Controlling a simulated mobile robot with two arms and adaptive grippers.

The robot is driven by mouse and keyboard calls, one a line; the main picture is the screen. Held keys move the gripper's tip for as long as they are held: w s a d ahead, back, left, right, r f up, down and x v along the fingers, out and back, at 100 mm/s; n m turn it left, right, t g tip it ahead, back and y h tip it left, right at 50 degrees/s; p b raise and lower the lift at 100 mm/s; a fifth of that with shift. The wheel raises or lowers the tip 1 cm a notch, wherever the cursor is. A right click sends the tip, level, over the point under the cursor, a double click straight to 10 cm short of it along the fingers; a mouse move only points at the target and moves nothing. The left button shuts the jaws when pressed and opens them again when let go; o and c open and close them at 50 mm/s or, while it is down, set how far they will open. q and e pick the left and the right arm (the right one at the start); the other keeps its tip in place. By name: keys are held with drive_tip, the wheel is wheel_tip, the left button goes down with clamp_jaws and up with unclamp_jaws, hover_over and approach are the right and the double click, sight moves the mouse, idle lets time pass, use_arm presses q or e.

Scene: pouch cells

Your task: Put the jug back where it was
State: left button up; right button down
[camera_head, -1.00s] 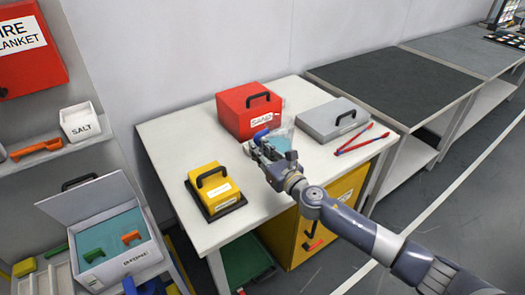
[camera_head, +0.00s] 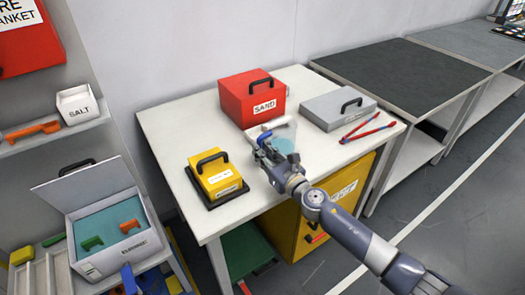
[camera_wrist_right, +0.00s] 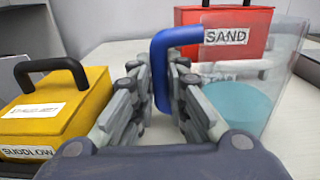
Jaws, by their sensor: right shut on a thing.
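The jug is a clear vessel with a blue handle and teal contents. In the head view the jug (camera_head: 285,145) is over the white table (camera_head: 165,125), in front of the red sand box. My right gripper (camera_head: 262,150) is at its handle. In the right wrist view my right gripper (camera_wrist_right: 165,95) is shut on the blue handle, and the clear jug (camera_wrist_right: 255,85) is upright to the right of the fingers. I cannot tell whether its base touches the table. My left gripper is not in view.
A red box marked SAND (camera_head: 252,97) stands behind the jug. A yellow box (camera_head: 217,178) is to the left, a grey case (camera_head: 338,107) to the right, with red-handled tongs (camera_head: 366,129) beside it. Free tabletop lies between the yellow box and the jug.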

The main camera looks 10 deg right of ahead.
drive_tip(key=c, duration=1.6)
unclamp_jaws()
drive_tip(key=shift+r, duration=0.15)
drive_tip(key=shift+s+d, duration=0.1)
drive_tip(key=shift+s, duration=0.25)
drive_tip(key=v, duration=1.1)
drive_tip(key=shift+b, duration=0.35)
drive_tip(key=shift+s+r, duration=0.1)
drive_tip(key=shift+s, duration=0.1)
